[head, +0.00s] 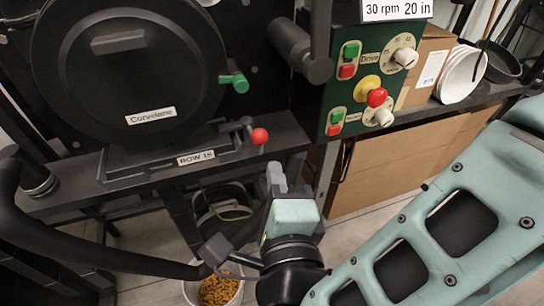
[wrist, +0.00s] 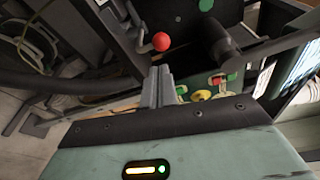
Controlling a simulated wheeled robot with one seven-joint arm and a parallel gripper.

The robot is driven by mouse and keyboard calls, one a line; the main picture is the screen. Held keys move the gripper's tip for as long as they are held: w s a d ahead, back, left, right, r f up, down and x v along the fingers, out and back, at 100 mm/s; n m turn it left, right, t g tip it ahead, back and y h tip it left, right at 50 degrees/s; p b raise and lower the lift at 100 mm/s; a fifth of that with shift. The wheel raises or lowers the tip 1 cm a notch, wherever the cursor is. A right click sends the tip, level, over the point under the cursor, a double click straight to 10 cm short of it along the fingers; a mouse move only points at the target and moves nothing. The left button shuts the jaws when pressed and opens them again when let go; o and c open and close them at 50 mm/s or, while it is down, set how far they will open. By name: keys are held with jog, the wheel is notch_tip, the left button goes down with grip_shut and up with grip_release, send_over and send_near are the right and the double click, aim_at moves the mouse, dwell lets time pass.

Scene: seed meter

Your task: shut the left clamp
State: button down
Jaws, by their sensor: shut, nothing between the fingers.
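The seed meter is a large round black housing (head: 130,78) labelled Corvelane, at the upper left of the head view. A green-knobbed lever (head: 236,82) sticks out on its right side. I cannot make out a left clamp; the housing's left edge is dark and partly cut off by the frame. My gripper (head: 275,177) is shut and empty, below and right of the red-ball lever (head: 260,136). In the wrist view, my gripper's fingers (wrist: 157,88) are together, with the red ball (wrist: 161,41) beyond them and the green knob (wrist: 205,5) at the top edge.
A dark green control box (head: 365,65) with buttons and dials stands right of the meter. A thick black hose (head: 90,258) curves along the lower left. A bucket of yellow grain (head: 218,288) stands below. Cardboard boxes (head: 390,165) and white bowls (head: 460,73) are at the right.

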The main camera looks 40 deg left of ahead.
jog(key=shift+w+d+v, duration=0.1)
jog(key=shift+v, duration=1.15)
jog(key=shift+w+d+v, duration=0.1)
jog(key=shift+v, duration=1.15)
jog(key=shift+w, duration=0.1)
